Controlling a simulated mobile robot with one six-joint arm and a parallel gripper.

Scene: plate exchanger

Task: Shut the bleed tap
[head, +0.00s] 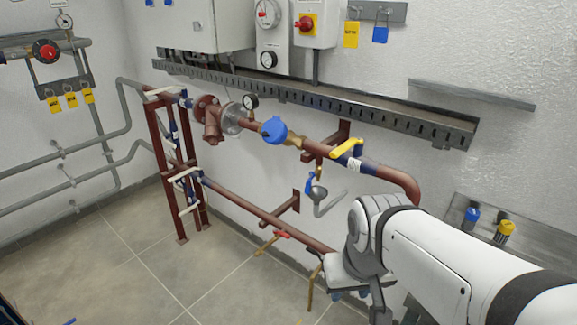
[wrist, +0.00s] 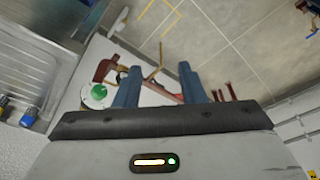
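A small tap with a blue lever (head: 310,183) and a brass body hangs below the upper red-brown pipe, above a grey funnel with a bent drain pipe (head: 330,205). It may be the bleed tap; no label is readable. Its lever appears to hang roughly downward. My gripper (head: 350,295) is below and right of it in the head view, pointing down, with blue fingertips partly hidden by my arm. In the wrist view my gripper (wrist: 159,85) has its two blue fingers wide apart with nothing held between them. I cannot pick out the tap in the wrist view.
A yellow-lever valve (head: 347,149) sits on the upper pipe, beside a blue round actuator (head: 274,130). A green round part (wrist: 99,91) shows left of my fingers.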

